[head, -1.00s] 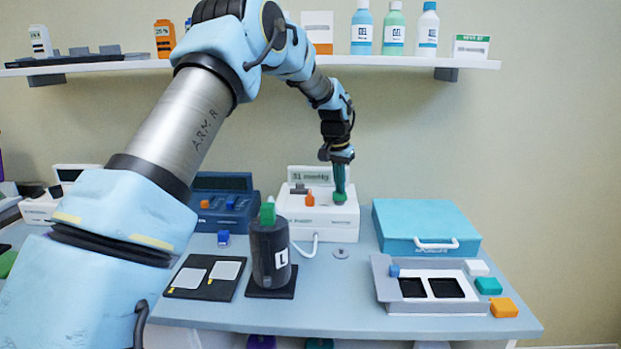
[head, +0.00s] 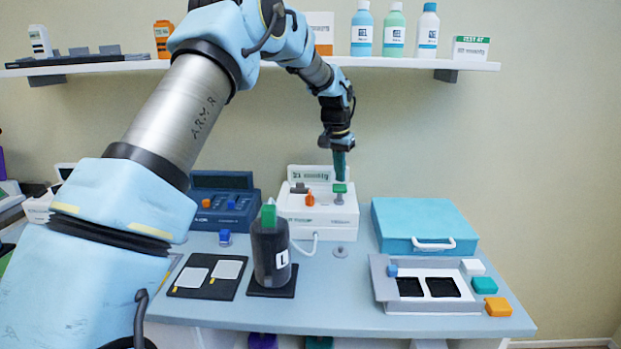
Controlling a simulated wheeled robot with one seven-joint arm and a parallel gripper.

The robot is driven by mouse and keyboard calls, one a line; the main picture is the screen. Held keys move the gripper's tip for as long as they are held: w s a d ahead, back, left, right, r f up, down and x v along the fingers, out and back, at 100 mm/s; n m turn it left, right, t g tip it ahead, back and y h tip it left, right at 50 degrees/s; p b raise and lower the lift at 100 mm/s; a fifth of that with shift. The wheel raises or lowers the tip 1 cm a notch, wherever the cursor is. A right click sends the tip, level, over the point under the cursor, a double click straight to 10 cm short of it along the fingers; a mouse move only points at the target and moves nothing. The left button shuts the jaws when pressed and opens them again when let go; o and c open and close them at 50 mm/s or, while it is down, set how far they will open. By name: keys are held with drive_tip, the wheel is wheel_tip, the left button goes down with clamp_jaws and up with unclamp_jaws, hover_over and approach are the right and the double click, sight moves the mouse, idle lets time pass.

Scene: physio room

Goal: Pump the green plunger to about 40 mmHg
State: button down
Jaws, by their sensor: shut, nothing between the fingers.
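The white pump unit (head: 318,222) stands at the back of the table, with a small display (head: 309,174) on top. The display shows a number in mmHg; it looks like 21 or 31, but is too small to read surely. The green plunger (head: 340,188) is on the right of the unit's top, beside an orange knob (head: 310,198) and a grey part. My gripper (head: 341,178) points down with its fingers shut and empty, right over the green plunger. A small gap seems to lie between the fingertips and the plunger; contact is hard to tell.
A dark cuffed cylinder marked L (head: 270,252) stands in front, joined to the unit by a white hose (head: 306,247). A blue device (head: 222,207) is to the left, a teal case (head: 425,228) to the right. A grey tray (head: 430,306) lies front right. A shelf (head: 400,64) hangs above.

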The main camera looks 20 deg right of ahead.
sight(340, 187)
drive_tip(key=shift+f+b, duration=1)
drive_tip(key=shift+f, duration=1.1)
drive_tip(key=shift+r, duration=0.1)
drive_tip(key=shift+r+p, duration=1.45)
drive_tip(key=shift+r, duration=0.55)
drive_tip(key=shift+r+p, duration=1.8)
drive_tip(key=shift+r, duration=0.8)
